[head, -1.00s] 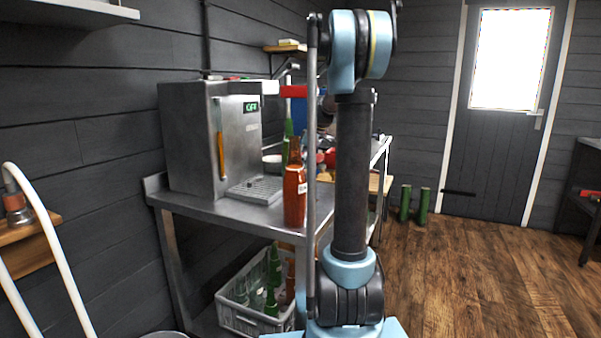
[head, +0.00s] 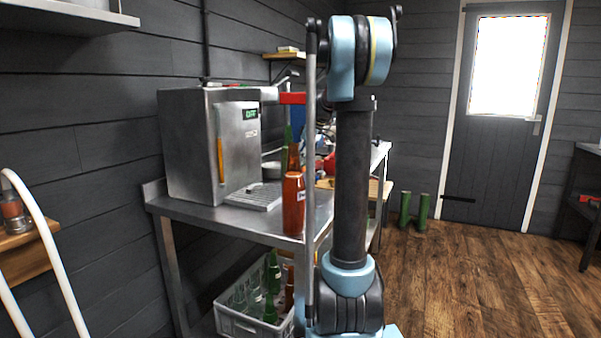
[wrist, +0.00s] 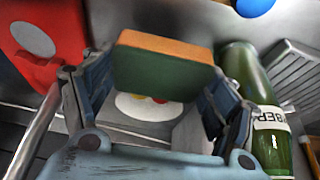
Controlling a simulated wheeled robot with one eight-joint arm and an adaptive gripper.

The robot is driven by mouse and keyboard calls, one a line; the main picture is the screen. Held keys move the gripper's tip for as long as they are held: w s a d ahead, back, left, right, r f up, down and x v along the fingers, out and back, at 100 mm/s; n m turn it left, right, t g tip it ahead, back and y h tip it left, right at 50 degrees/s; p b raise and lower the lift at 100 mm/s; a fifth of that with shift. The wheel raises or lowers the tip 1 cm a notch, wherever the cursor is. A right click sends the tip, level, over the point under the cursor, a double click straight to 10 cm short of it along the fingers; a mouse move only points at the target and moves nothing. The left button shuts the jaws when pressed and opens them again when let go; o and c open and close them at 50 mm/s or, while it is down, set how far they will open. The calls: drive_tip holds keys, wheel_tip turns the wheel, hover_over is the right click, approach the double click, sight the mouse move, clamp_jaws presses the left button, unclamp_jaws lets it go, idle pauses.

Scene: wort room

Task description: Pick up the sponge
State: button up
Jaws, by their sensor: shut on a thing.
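The sponge (wrist: 165,64), a block with a green face and an orange-brown side, is between the fingers of my gripper (wrist: 160,95) in the wrist view. The gripper is shut on it. The sponge's top edge stands out beyond the fingertips. A pale panel with a white disc and coloured spots (wrist: 150,107) shows behind and below the sponge. In the head view my gripper cannot be made out, and my arm hides part of the workbench.
In the wrist view a green bottle (wrist: 248,95) is close right of the gripper, and a red object (wrist: 45,40) is left. In the head view a steel machine (head: 205,145) and an orange-red bottle (head: 293,203) stand on the metal bench. A bottle crate (head: 240,319) is below.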

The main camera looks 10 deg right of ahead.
wheel_tip(320, 180, up, 14)
idle(0.3)
drive_tip(key=shift+c, duration=0.4)
